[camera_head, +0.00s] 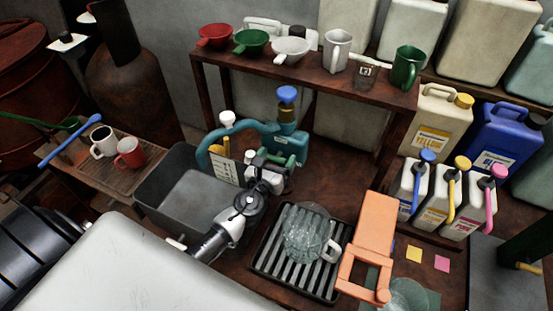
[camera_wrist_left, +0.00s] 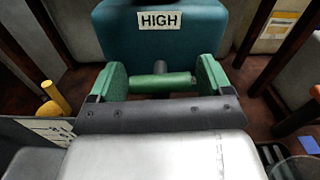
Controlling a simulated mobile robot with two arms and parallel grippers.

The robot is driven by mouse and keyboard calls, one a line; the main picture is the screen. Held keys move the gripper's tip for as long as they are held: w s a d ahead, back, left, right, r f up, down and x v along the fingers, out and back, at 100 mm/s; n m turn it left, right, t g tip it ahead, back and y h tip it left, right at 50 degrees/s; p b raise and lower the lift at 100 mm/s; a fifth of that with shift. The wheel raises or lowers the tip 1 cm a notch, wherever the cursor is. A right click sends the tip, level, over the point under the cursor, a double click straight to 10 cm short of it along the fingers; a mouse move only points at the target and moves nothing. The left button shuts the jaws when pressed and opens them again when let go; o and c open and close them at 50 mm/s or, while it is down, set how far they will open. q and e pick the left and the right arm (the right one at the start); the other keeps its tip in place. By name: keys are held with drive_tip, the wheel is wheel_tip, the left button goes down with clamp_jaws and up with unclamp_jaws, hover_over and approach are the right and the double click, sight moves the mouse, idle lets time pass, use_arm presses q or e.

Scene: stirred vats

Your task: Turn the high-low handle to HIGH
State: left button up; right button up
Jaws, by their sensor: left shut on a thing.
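The teal pump body (camera_head: 287,133) stands on the bench, with a blue knob on top. In the left wrist view its block (camera_wrist_left: 158,45) carries a white HIGH label (camera_wrist_left: 159,21). Just below the label is the handle, a green crossbar (camera_wrist_left: 162,82) on a short dark stem. My left gripper (camera_head: 274,164) is at the front of the pump and is shut on this handle, one finger at each end of the bar. In the head view the gripper hides most of the handle, so I cannot read its setting there. My right gripper is not in view.
A grey basin (camera_head: 160,202) lies left of my left gripper. A black drip tray (camera_head: 265,263) with a glass jug (camera_head: 307,232) is at front right, beside an orange frame (camera_head: 375,225). A shelf (camera_head: 300,80) of cups and scoops stands behind. Several pump-top bottles are at right.

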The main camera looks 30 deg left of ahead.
use_arm(q)
drive_tip(key=n+b, duration=0.1)
drive_tip(key=n, duration=0.3)
drive_tip(key=shift+f+b, duration=0.15)
drive_tip(key=shift+b, duration=0.15)
drive_tip(key=n+b, duration=0.1)
drive_tip(key=n, duration=0.3)
drive_tip(key=shift+n, duration=0.4)
drive_tip(key=n+b, duration=0.1)
drive_tip(key=n, duration=0.3)
drive_tip(key=shift+n, duration=2.1)
drive_tip(key=o, duration=0.8)
drive_tip(key=shift+a, duration=0.1)
drive_tip(key=s, duration=0.3)
drive_tip(key=s+b, duration=0.1)
drive_tip(key=s, duration=0.3)
drive_tip(key=s+b, duration=0.1)
drive_tip(key=s, duration=0.3)
drive_tip(key=shift+d, duration=0.35)
